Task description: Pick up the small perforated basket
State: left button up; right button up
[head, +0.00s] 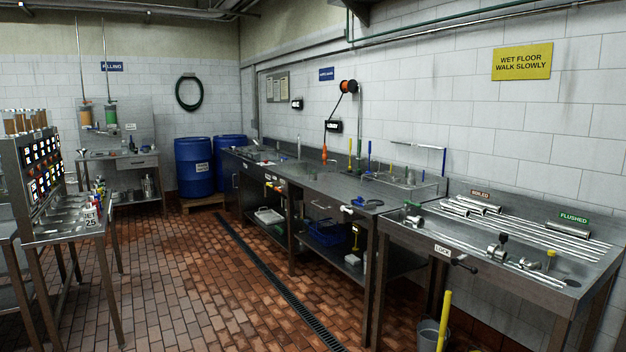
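No small perforated basket can be made out with certainty at this distance. A blue open container (325,233) sits on the lower shelf under the long steel bench; whether its walls are perforated cannot be told. A low, see-through tray or rack (405,181) stands on the bench top towards its right end, with thin rods around it; its details are too small to tell. Neither of my grippers is in the head view.
A steel table (480,258) with pipes and valves stands at the right, a grey bucket (430,334) below it. A control panel (42,167) stands at the left, blue drums (193,168) at the back. The brick floor (200,270) between is clear, crossed by a drain grate (272,277).

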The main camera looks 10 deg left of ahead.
aim_at(312, 177)
jog(key=i+j+u, duration=0.15)
jog(key=i, duration=0.6)
jog(key=i+u, duration=0.2)
jog(key=i, duration=0.5)
jog(key=i+l+u, duration=0.15)
jog(key=i, duration=0.6)
jog(key=i+l+u, duration=0.2)
jog(key=i, duration=0.5)
jog(key=i+j, duration=0.15)
jog(key=i, duration=0.8)
jog(key=i+j, duration=0.1)
jog(key=i, duration=0.85)
jog(key=i+l+z, duration=0.15)
jog(key=i+z, duration=0.75)
jog(key=i+j+z, duration=0.2)
jog(key=i+z, duration=0.15)
jog(key=z, duration=0.15)
